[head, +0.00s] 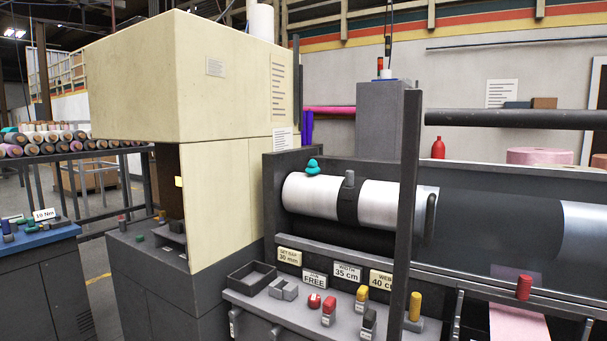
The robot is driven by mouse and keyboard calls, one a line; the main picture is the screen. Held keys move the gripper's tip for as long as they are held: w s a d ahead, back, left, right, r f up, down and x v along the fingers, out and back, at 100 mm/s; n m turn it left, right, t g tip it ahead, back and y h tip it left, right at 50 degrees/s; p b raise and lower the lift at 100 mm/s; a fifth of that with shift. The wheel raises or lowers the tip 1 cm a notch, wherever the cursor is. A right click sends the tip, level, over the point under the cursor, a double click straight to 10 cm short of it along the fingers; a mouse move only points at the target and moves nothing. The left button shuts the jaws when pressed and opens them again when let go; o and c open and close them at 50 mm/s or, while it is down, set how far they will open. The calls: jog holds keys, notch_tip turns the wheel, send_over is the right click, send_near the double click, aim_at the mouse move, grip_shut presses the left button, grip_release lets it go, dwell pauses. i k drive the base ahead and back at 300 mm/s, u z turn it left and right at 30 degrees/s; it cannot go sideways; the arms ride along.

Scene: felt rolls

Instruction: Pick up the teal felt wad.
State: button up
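A teal felt wad (312,168) shows in the head view as a small lumpy piece. It appears to rest on top of the white roller (312,195), near the roller's left end and the machine's dark end plate. A dark band with a grey block on top (348,190) crosses the roller to the right of the wad. My gripper is not in view, and nothing is seen touching the wad.
A dark upright post (407,180) stands in front of the roller's right end. A grey ledge (300,312) below holds a black tray (251,277) and several coloured knobs. A tall cream cabinet (190,80) stands to the left. Open floor shows at far left.

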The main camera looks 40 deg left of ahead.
aim_at(312, 169)
jog(key=z, duration=1.85)
jog(key=i, duration=0.05)
jog(key=u, duration=2.95)
